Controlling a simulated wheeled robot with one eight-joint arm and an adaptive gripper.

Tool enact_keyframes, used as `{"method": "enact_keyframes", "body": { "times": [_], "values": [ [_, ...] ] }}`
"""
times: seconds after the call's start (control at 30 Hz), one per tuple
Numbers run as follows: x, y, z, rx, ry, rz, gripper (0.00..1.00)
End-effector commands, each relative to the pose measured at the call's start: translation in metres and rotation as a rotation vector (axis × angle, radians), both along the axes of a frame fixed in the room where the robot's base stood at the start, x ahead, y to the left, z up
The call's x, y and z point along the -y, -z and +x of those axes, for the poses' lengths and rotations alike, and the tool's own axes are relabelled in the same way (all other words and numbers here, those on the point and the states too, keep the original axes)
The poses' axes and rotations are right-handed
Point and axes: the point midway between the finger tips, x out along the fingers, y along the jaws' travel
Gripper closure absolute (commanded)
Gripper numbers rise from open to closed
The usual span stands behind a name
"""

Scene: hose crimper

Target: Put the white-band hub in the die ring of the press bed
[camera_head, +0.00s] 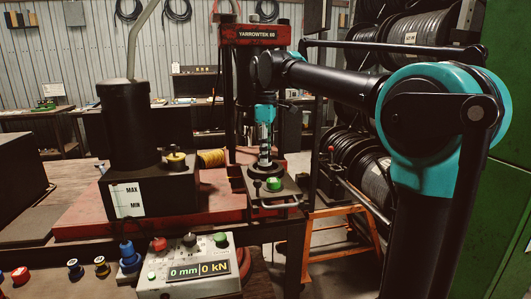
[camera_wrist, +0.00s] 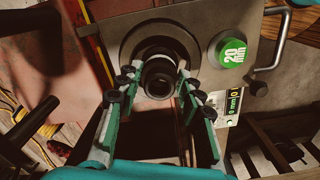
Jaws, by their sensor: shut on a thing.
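My gripper (camera_wrist: 158,82) is shut on a dark, hollow, round hub (camera_wrist: 160,77) with a pale band near its far end. In the head view my gripper (camera_head: 265,132) points straight down over the press bed, and the hub in it is too small to make out well. The dark die ring (camera_wrist: 146,36) sits in the press bed (camera_wrist: 108,12), directly beyond the hub; it also shows in the head view (camera_head: 265,171). The hub overlaps the ring in the wrist view. I cannot tell whether it touches or has entered it.
The red press frame (camera_head: 254,31) stands behind my gripper. A green button (camera_head: 274,184) and metal handle (camera_wrist: 275,50) are on the bed beside the ring. A black cylinder (camera_head: 128,125) stands left. A control box (camera_head: 188,265) and several small coloured parts (camera_head: 75,269) are in front.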

Motion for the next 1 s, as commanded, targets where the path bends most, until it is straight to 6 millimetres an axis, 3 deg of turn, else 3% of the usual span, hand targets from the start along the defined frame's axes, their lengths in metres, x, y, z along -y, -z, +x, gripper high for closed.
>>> {"method": "enact_keyframes", "body": {
  "times": [0.27,0.3,0.43,0.77,1.0],
  "values": [
    [0.0,0.003,0.0,0.0,0.0,0.0,1.0],
    [0.0,0.002,0.0,0.0,0.0,0.0,0.58],
    [0.0,0.002,0.0,0.0,0.0,0.0,0.42],
    [0.0,0.0,0.0,0.0,0.0,0.0,0.42],
    [0.0,-0.031,0.0,0.0,0.0,0.0,0.42]
  ]
}}
